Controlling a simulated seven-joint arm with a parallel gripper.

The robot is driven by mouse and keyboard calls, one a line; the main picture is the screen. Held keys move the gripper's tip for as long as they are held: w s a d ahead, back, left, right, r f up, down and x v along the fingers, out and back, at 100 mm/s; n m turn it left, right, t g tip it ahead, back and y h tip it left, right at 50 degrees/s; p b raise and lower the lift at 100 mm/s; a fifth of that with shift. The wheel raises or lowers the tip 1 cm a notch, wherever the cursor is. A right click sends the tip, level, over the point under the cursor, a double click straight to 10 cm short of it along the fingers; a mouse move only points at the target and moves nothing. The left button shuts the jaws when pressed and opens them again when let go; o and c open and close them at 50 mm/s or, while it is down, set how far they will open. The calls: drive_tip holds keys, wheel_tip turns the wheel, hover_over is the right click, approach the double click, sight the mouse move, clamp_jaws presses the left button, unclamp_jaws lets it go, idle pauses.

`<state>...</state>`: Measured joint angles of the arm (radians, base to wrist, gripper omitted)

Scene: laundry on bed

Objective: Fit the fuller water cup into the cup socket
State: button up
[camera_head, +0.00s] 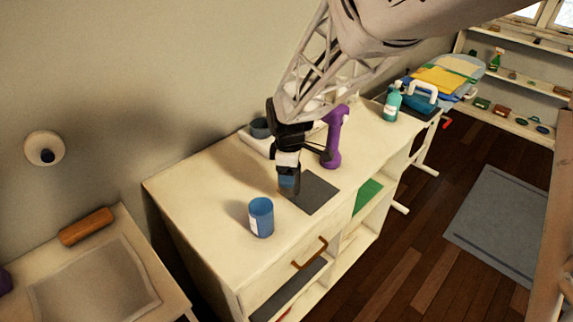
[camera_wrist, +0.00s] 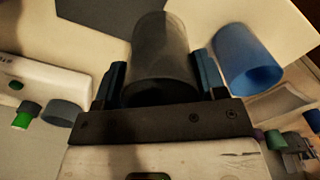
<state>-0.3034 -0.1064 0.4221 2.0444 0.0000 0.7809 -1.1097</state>
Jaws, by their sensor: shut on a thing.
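My gripper (camera_head: 288,182) is shut on a dark grey, see-through cup (camera_wrist: 160,50), which sits between the blue finger pads in the wrist view. The cup is mostly hidden by the gripper in the head view. A blue cup (camera_head: 261,217) with a pale label stands upright on the counter, in front and left of my gripper; it also shows in the wrist view (camera_wrist: 248,62). A small grey round piece (camera_head: 260,128) sits on a white block (camera_head: 256,143) behind my gripper; I cannot tell if this is the socket. No water level can be read.
A dark mat (camera_head: 313,193) lies on the cream counter (camera_head: 205,190) by my gripper. A purple object (camera_head: 334,140) stands close behind right. A teal bottle (camera_head: 392,104) is farther back. The counter's left part is clear.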

drive_tip(key=shift+s+d+r, duration=0.1)
drive_tip(key=shift+s+d, duration=0.1)
drive_tip(key=shift+s, duration=0.4)
drive_tip(key=shift+s+d+r, duration=0.1)
drive_tip(key=shift+s+d, duration=0.05)
drive_tip(key=shift+s, duration=0.45)
drive_tip(key=shift+s, duration=0.15)
idle(0.4)
drive_tip(key=w+d+r+m, duration=0.15)
drive_tip(key=w+m, duration=0.25)
drive_tip(key=w, duration=0.4)
drive_tip(key=w+r+m, duration=0.3)
drive_tip(key=w, duration=0.5)
drive_tip(key=w+d+r+m, duration=0.1)
drive_tip(key=w+r+m, duration=0.25)
drive_tip(key=w, duration=0.35)
drive_tip(key=w+d+r+m, duration=0.2)
drive_tip(key=w+d+m, duration=0.3)
drive_tip(key=d, duration=0.9)
drive_tip(key=shift+w+d+m, duration=0.25)
drive_tip(key=shift+w+m, duration=0.1)
drive_tip(key=shift+w, duration=1.5)
drive_tip(key=shift+a+r, duration=0.1)
